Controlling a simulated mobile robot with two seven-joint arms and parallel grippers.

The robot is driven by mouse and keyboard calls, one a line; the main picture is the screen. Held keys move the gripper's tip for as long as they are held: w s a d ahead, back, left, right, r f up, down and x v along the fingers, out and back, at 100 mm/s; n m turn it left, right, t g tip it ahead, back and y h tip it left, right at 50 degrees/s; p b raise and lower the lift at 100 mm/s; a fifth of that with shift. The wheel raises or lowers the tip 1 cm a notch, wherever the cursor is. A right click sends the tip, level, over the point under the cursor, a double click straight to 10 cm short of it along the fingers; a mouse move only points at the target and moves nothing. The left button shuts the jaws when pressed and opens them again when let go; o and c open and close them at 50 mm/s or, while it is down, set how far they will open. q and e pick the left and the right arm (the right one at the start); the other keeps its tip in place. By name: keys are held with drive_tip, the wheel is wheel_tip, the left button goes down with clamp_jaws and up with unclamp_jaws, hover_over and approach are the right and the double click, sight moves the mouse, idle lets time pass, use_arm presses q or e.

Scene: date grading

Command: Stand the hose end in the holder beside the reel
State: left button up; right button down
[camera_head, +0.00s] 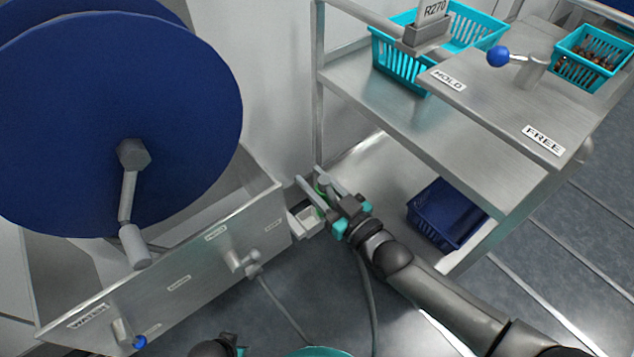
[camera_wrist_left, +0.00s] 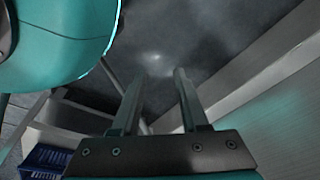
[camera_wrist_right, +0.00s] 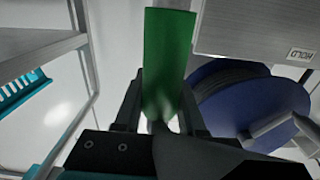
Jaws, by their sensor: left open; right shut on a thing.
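My right gripper (camera_head: 318,185) is shut on the hose end, a green sleeve (camera_wrist_right: 168,60) that stands up between its fingers in the right wrist view. The grey hose (camera_head: 366,290) hangs below that gripper toward the floor. The holder, a small pale open box (camera_head: 305,220), is fixed at the right end of the reel's steel housing, just below and left of the gripper. I cannot tell whether the hose end is inside or above it. The blue reel (camera_head: 110,110) stands at the left. My left gripper (camera_wrist_left: 163,75) is open and empty, low over the floor.
The reel housing (camera_head: 175,285) has valve handles and labels on its front. A steel cart (camera_head: 480,130) stands at the right, with teal baskets (camera_head: 405,70) on top and a navy crate (camera_head: 440,212) below. Dark floor lies between them.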

use_arm(q)
drive_tip(key=w+d+r+t+b, duration=0.1)
drive_tip(key=w+r+b, duration=0.2)
drive_tip(key=r, duration=0.6)
drive_tip(key=w+d+r+t+b, duration=0.1)
drive_tip(key=w+d+r+b, duration=0.1)
drive_tip(key=r+b, duration=0.4)
drive_tip(key=shift+w+r+t+h+b, duration=0.35)
drive_tip(key=shift+w+r, duration=0.25)
drive_tip(key=shift+r, duration=1.45)
use_arm(e)
drive_tip(key=w+a+f, duration=0.3)
drive_tip(key=w+f, duration=0.2)
drive_tip(key=f, duration=0.3)
drive_tip(key=shift+w, duration=0.15)
use_arm(q)
drive_tip(key=shift+r, duration=0.2)
drive_tip(key=shift+f, duration=0.15)
use_arm(e)
drive_tip(key=shift+f, duration=0.1)
use_arm(q)
drive_tip(key=shift+f+b, duration=2.25)
drive_tip(key=shift+f, duration=0.05)
use_arm(e)
drive_tip(key=shift+f, duration=2.65)
drive_tip(key=shift+c, duration=2.3)
unclamp_jaws()
drive_tip(key=shift+o, duration=0.2)
drive_tip(key=shift+d, duration=0.1)
